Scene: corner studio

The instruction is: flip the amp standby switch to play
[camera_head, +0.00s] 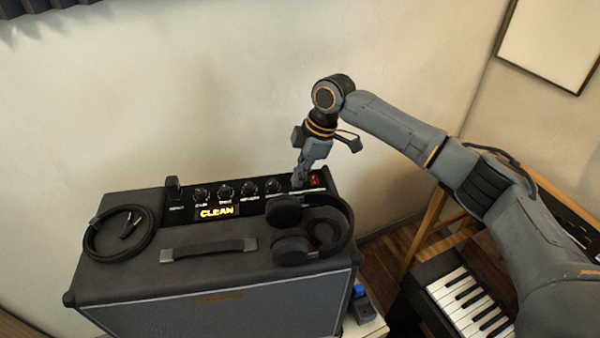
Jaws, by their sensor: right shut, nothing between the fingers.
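The amp (220,310) is a dark grey box with a black control panel (240,208) along the top at the back. The panel has several knobs and a lit display reading CLEAN (217,211). A small red-lit switch (315,180) sits at the panel's right end. My right gripper (298,184) points down at the panel just left of the red-lit switch, shut and empty. Its fingertips cover part of the panel there, so I cannot tell whether they touch it or which way the standby switch is set. My left gripper is not in view.
Headphones (325,232) lie on the amp's top right, close in front of my gripper. A coiled cable (118,234) lies at the top left, and a handle (208,249) is in the middle. A keyboard (468,305) stands at lower right. The wall is close behind.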

